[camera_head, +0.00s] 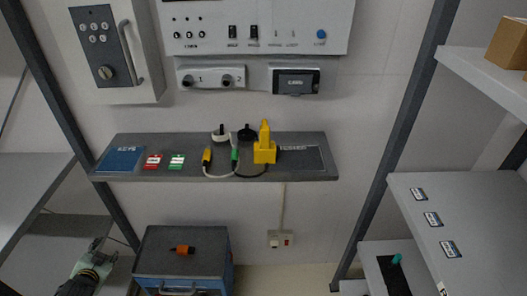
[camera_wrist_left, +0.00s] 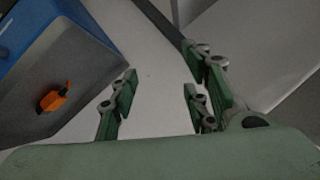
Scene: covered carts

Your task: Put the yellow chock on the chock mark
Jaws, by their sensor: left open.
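The yellow chock (camera_head: 264,152) stands on the grey wall shelf (camera_head: 220,177), right of the middle, with a raised upper part. Just to its right is a dark outlined rectangle with a small label (camera_head: 302,158); it looks like the chock mark, but its text is too small to read. My left gripper (camera_head: 98,250) is at the lower left, well below the shelf and far from the chock. In the left wrist view its fingers (camera_wrist_left: 160,95) are apart with nothing between them. My right gripper is not in view.
A blue cart (camera_head: 184,282) with a grey top carries an orange object (camera_head: 183,249), also in the left wrist view (camera_wrist_left: 54,98). Cables with yellow and green plugs (camera_head: 234,155) lie left of the chock. A blue booklet (camera_head: 120,159) and red and green tags share the shelf. Upright posts flank it.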

